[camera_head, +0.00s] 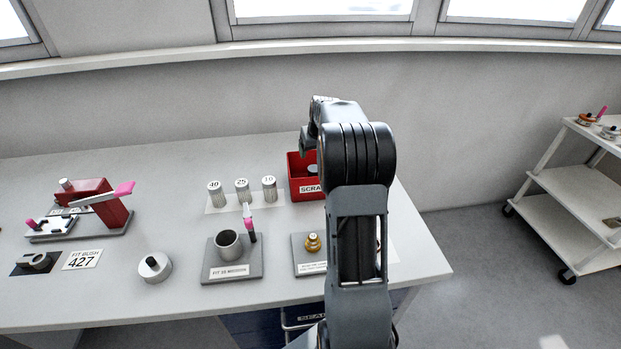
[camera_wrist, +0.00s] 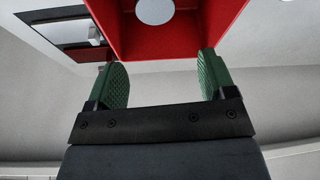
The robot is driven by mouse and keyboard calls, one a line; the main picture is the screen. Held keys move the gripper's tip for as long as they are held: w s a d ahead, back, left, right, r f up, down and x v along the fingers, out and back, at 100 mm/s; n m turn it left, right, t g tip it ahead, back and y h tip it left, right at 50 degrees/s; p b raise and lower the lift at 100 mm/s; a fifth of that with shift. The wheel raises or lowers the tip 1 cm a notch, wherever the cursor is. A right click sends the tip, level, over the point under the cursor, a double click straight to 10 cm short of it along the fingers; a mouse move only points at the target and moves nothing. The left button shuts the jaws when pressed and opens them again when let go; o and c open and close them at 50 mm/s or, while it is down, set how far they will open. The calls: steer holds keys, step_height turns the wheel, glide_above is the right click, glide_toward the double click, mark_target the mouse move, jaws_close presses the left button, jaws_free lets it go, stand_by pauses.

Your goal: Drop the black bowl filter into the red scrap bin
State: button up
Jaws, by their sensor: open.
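The red scrap bin (camera_head: 293,178) stands at the back right of the bench, its label partly hidden by my arm. In the wrist view its red wall (camera_wrist: 180,48) shows just beyond my fingertips. A pale grey round-ended piece (camera_wrist: 155,11) lies inside the bin; it also shows in the head view (camera_head: 312,169). It may be the filter, but I cannot tell for sure. My gripper (camera_wrist: 158,68) is open, with nothing between its green pads. In the head view it is over the bin, mostly hidden by my arm. I see no clearly black bowl filter elsewhere.
Three mesh filters (camera_head: 242,190) marked 40, 25 and 10 stand left of the bin. A grey cup (camera_head: 228,243) sits on a plate in front. A brass fitting (camera_head: 313,243) is beside my arm. A red press (camera_head: 98,200) stands left; a white cart (camera_head: 570,195) is right.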

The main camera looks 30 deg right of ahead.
steer(key=v, duration=1.3)
steer(key=shift+s+r+b, duration=0.15)
steer(key=shift+r+b, duration=0.15)
steer(key=shift+b, duration=0.15)
steer(key=s+a+f+m+g, duration=0.1)
steer(key=s+a+f, duration=0.4)
steer(key=f, duration=0.2)
steer(key=s+a+f+n, duration=0.2)
steer(key=s+a, duration=0.5)
steer(key=a, duration=0.3)
steer(key=s+a+f+n+y, duration=0.1)
steer(key=s+a+f+n, duration=0.1)
steer(key=s+a, duration=0.6)
steer(key=a, duration=0.3)
steer(key=shift+s+t, duration=0.15)
steer(key=shift+t, duration=0.15)
